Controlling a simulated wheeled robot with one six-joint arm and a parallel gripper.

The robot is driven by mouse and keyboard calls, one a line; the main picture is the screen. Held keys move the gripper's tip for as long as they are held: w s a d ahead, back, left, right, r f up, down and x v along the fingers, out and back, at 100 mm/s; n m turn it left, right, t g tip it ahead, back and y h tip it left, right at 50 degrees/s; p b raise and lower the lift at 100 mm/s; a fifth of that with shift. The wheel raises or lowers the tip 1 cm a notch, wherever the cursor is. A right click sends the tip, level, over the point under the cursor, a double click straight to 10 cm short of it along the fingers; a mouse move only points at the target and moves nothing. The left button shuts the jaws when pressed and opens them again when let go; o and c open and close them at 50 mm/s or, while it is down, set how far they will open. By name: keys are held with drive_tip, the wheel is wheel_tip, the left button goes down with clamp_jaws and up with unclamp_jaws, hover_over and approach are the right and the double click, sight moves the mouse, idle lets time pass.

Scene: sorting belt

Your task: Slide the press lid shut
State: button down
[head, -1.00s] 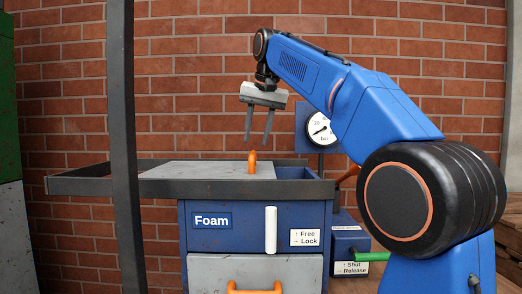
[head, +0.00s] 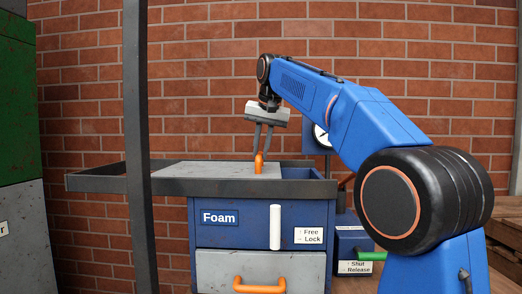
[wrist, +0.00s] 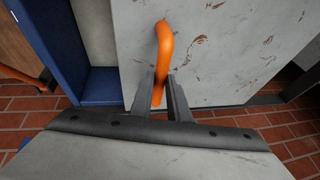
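The grey press lid (head: 205,170) lies flat in the dark frame rails on top of the blue Foam press (head: 240,215). An opening (head: 298,173) shows at the right of the lid, with blue walls. An upright orange handle (head: 259,165) stands near the lid's right end; it also shows in the wrist view (wrist: 164,45). My gripper (head: 261,152) points down over the lid with one finger on each side of the handle. In the wrist view my gripper (wrist: 161,95) appears closed on it.
A dark post (head: 137,150) stands in front of the rail at left. A white lever (head: 275,228) by the Free/Lock label and an orange drawer handle (head: 259,286) are on the press front. A green lever (head: 371,256) is at right, and a gauge (head: 321,137) stands behind my arm.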

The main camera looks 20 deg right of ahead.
drive_tip(key=s+d, duration=0.2)
drive_tip(key=d, duration=0.5)
drive_tip(key=s+d, duration=0.2)
drive_tip(key=d, duration=0.4)
drive_tip(key=shift+s+d, duration=0.25)
drive_tip(key=shift+d, duration=0.15)
drive_tip(key=c, duration=1.7)
unclamp_jaws()
drive_tip(key=shift+d, duration=0.2)
